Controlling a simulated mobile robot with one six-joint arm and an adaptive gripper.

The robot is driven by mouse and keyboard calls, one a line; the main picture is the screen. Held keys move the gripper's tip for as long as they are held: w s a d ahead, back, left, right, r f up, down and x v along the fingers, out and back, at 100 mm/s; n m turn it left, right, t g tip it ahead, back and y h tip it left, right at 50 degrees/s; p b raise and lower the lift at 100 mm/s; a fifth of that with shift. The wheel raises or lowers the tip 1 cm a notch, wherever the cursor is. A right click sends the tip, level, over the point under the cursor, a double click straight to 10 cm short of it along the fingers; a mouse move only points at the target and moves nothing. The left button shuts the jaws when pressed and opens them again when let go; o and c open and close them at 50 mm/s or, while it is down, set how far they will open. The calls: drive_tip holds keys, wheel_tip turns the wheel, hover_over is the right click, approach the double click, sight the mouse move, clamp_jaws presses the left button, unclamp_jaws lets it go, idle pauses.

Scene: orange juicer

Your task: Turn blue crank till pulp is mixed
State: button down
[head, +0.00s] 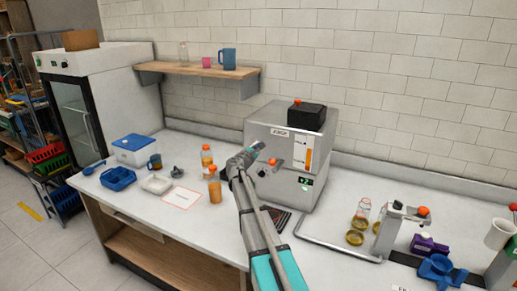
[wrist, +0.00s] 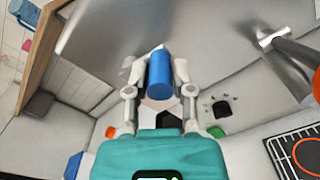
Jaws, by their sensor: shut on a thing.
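The steel juicer (head: 262,125) stands against the tiled wall, with an orange gauge (head: 290,158) and a small green display (head: 305,182) on its front. My gripper (head: 259,148) is at the juicer's front face, left of an orange knob (head: 272,161). In the wrist view the blue crank handle (wrist: 160,76) is a short upright cylinder between my two fingers, which are closed on its sides. The crank's arm and mount are hidden. The handle is small and mostly covered in the head view. The pulp cannot be made out.
Two orange bottles (head: 214,189) stand left of my arm. A dark grate (wrist: 300,154) lies near the juicer.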

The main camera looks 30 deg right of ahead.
drive_tip(key=w+a+m, duration=0.1)
drive_tip(key=w+m, duration=0.1)
drive_tip(key=m, duration=0.7)
drive_tip(key=w+a+f+m+b, duration=0.1)
drive_tip(key=w+a+m, duration=0.1)
drive_tip(key=m, duration=0.7)
drive_tip(key=w+a+f+m, duration=0.1)
drive_tip(key=w+a+m, duration=0.1)
drive_tip(key=m, duration=0.7)
drive_tip(key=shift+w+b, duration=0.2)
drive_tip(key=shift+b, duration=0.1)
drive_tip(key=m, duration=0.2)
drive_tip(key=r+m+p, duration=0.1)
drive_tip(key=m, duration=0.1)
drive_tip(key=r+m+p, duration=0.1)
drive_tip(key=shift+w+a+m, duration=0.25)
drive_tip(key=shift+w+m, duration=0.05)
drive_tip(key=shift+m, duration=0.1)
wheel_tip(320, 180, up, 2)
drive_tip(key=m+p, duration=0.2)
drive_tip(key=m, duration=0.3)
drive_tip(key=shift+s+d+r+m+p, duration=0.15)
drive_tip(key=shift+r+m+p, duration=0.1)
drive_tip(key=shift+m, duration=0.75)
drive_tip(key=shift+s+d+r+m+p, duration=0.1)
drive_tip(key=shift+s+r+m+p, duration=0.15)
drive_tip(key=shift+m, duration=0.75)
drive_tip(key=shift+s+d+r+m+p, duration=0.15)
drive_tip(key=shift+r+m+p, duration=0.15)
drive_tip(key=shift+m, duration=0.7)
